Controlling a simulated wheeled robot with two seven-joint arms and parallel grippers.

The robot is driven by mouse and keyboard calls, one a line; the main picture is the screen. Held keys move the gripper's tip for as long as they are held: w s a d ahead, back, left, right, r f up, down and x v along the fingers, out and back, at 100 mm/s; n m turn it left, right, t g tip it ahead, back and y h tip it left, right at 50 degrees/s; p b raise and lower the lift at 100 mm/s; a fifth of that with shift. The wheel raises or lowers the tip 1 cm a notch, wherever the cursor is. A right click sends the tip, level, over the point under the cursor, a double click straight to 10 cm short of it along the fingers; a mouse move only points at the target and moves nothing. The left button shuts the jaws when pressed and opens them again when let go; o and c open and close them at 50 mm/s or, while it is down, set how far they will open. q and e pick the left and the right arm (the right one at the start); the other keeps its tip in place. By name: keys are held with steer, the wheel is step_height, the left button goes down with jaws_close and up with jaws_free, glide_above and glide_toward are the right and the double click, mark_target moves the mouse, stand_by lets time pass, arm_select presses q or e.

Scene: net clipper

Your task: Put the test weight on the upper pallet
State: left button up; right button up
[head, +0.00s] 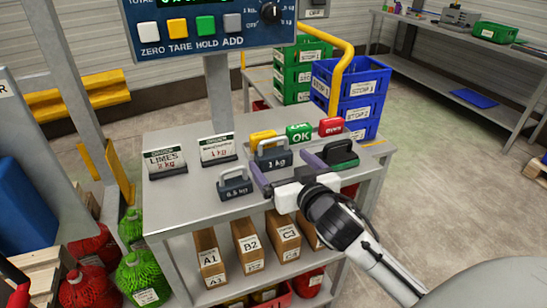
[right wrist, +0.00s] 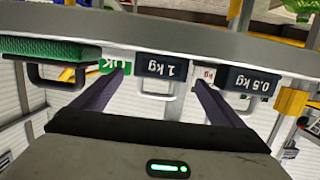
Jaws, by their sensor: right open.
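A grey block weight with a handle, marked 1 kg (head: 273,158), stands on the metal table. A smaller 0.5 kg weight (head: 235,187) stands to its front left. My right gripper (head: 281,164) is open, its two dark fingers pointing at the 1 kg weight, one toward each side. In the right wrist view the 1 kg weight (right wrist: 163,68) shows upside down between the open fingers, seemingly empty-handed; contact cannot be told. A wooden pallet (head: 42,268) shows partly at the lower left; whether it is the upper one is unclear. My left gripper is not in view.
OK (head: 299,132), yellow and red blocks stand behind. Card signs (head: 164,161) and a scale post (head: 218,95) are to the left. Blue crates (head: 352,85) stand beyond the table.

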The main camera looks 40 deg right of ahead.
mark_target(274, 152)
steer(key=shift+x, duration=1.2)
steer(key=shift+w+f, duration=0.1)
steer(key=shift+w, duration=0.05)
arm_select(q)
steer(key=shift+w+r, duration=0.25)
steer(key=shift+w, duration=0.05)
